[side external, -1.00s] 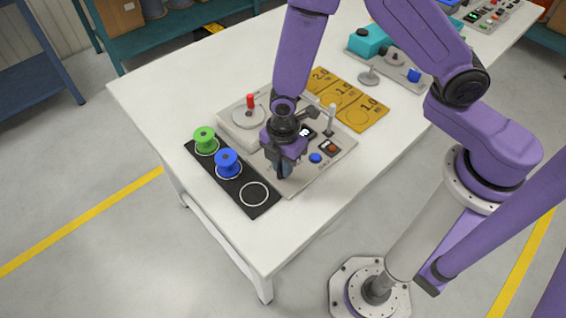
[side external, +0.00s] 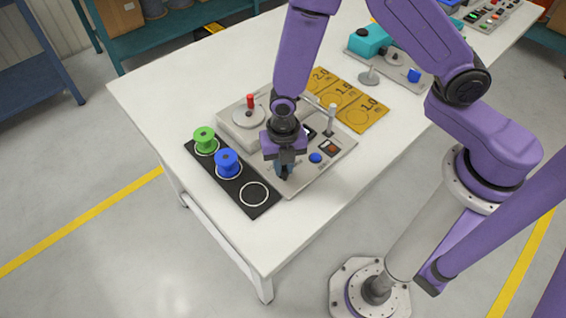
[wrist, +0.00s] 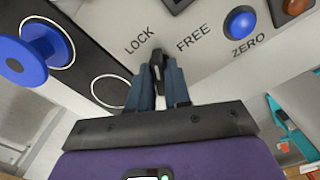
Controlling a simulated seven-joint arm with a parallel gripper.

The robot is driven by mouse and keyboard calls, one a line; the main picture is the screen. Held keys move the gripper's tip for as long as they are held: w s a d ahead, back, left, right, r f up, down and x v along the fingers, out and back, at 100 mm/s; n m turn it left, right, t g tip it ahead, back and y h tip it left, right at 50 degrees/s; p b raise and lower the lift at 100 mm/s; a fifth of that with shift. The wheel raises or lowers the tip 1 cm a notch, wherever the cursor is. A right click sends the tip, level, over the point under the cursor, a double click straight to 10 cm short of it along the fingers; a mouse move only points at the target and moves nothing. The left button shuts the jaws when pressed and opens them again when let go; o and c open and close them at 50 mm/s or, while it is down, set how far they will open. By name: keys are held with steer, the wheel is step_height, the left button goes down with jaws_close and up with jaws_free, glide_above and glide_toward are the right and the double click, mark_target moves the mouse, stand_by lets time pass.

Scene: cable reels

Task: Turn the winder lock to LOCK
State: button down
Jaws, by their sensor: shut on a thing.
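The winder lock (wrist: 156,62) is a small black lever knob on the pale winder panel (side external: 308,177). In the wrist view it sits between my fingers, its tip pointing up and slightly left, closer to the printed LOCK label (wrist: 138,40) than to the FREE label (wrist: 193,37). My gripper (side external: 285,172) is low over the front of the panel, shut on the knob; it also shows in the wrist view (wrist: 159,94). The fingers hide the lower part of the knob, and in the side view the gripper hides it entirely.
Left of the gripper, a black mat (side external: 240,188) bears a green reel (side external: 204,138), a blue reel (side external: 226,162) and an empty white ring. A blue ZERO button (side external: 316,158) and a metal post (side external: 331,120) stand to the right. A red-handled crank (side external: 250,101) is behind.

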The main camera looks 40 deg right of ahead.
steer(key=n, duration=0.6)
stand_by(0.3)
steer(key=c, duration=1.1)
jaws_free()
steer(key=shift+r, duration=0.15)
step_height(320, 180, up, 7)
steer(key=shift+f, duration=0.1)
